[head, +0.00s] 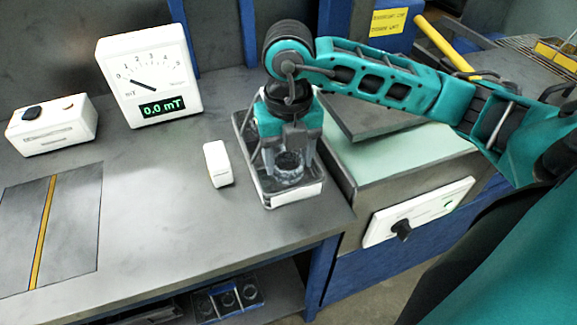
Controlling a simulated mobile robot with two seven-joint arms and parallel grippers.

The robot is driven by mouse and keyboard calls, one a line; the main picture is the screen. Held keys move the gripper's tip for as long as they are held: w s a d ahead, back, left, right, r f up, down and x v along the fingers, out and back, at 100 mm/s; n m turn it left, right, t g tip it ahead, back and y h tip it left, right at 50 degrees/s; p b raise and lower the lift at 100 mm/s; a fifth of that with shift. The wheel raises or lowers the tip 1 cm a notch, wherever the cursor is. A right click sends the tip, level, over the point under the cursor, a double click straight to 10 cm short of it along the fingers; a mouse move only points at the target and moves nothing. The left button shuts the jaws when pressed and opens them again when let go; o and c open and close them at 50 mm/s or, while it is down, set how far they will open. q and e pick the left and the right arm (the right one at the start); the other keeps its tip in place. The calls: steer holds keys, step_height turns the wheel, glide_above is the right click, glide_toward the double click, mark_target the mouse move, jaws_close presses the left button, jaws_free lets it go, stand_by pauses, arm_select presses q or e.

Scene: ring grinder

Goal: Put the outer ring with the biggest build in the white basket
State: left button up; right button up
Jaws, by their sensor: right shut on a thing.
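My right gripper (288,165) points down over a shallow metal-looking tray with a white front edge (292,197), near the bench's right end. It is shut on a dark grey metal ring (288,162), which shows between its fingers, low inside the tray's outline. I cannot tell whether the ring touches the tray floor. The gripper hides much of the tray's inside. Several ring-like parts (228,299) lie in a holder on the shelf under the bench. No plainly white basket shows otherwise. My left gripper is not in view.
A white meter (150,75) reading 0.0 mT and a white control box (52,124) stand at the back left. A small white block (217,164) is left of the tray. A yellow-striped plate (45,230) lies front left. A pale green machine top (390,145) is at right.

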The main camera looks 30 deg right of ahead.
steer(key=shift+f, duration=1.5)
steer(key=shift+f, duration=0.15)
steer(key=o, duration=0.8)
steer(key=shift+f+b, duration=0.1)
steer(key=shift+b, duration=0.2)
steer(key=o, duration=0.5)
steer(key=shift+c, duration=0.2)
steer(key=shift+r+p, duration=0.3)
step_height(320, 180, up, 12)
steer(key=shift+p, duration=0.45)
steer(key=shift+s+f, duration=0.1)
